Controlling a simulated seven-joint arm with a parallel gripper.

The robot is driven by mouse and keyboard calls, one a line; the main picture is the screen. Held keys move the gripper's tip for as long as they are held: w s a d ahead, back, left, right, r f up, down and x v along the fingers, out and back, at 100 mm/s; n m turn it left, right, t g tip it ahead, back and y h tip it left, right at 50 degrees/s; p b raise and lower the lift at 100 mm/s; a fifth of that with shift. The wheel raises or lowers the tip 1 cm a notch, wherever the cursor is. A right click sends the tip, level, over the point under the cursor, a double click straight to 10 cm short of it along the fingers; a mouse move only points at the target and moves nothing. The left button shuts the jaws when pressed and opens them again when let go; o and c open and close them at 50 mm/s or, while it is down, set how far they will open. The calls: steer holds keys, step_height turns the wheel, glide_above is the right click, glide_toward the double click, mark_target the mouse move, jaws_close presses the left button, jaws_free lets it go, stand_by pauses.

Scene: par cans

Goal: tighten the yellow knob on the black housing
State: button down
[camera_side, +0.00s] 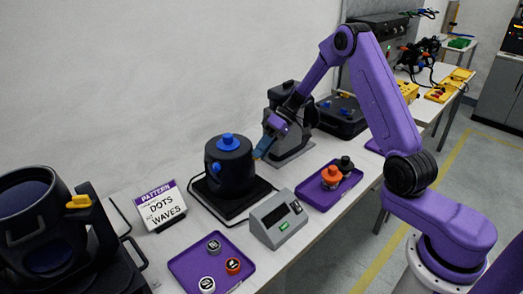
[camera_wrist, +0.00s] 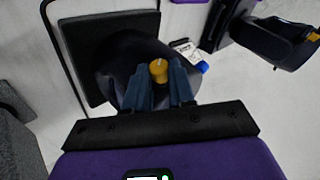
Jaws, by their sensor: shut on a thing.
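The black housing (camera_side: 228,172) is a rounded body on a dark square base, with a blue knob (camera_side: 228,142) on top and another blue part on its front. The yellow knob (camera_wrist: 158,70) sits on the dark housing in the wrist view, between the two blue-grey fingers. My gripper (camera_wrist: 160,85) is shut on the yellow knob, with one finger on each side of it. In the side view my gripper (camera_side: 262,150) reaches down to the housing's right side, and the fingers mostly hide the knob there.
A grey box with a display (camera_side: 275,215) stands in front of the housing. Purple trays hold cans (camera_side: 233,266) and orange and black pieces (camera_side: 331,176). A pattern sign (camera_side: 159,205) and a black machine with a yellow lever (camera_side: 78,202) stand to the left.

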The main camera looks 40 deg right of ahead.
steer(key=shift+d+f+m+g+y, duration=0.15)
steer(key=shift+m+g+y, duration=0.1)
steer(key=shift+y, duration=0.6)
steer(key=shift+d+f+m+g+y, duration=0.15)
steer(key=shift+m+g+y, duration=0.1)
steer(key=shift+y, duration=0.6)
steer(key=c, duration=0.9)
jaws_free()
steer(key=shift+c, duration=0.2)
step_height(320, 180, up, 8)
steer(key=d, duration=0.2)
steer(key=shift+d+r, duration=0.15)
steer(key=shift+d, duration=0.15)
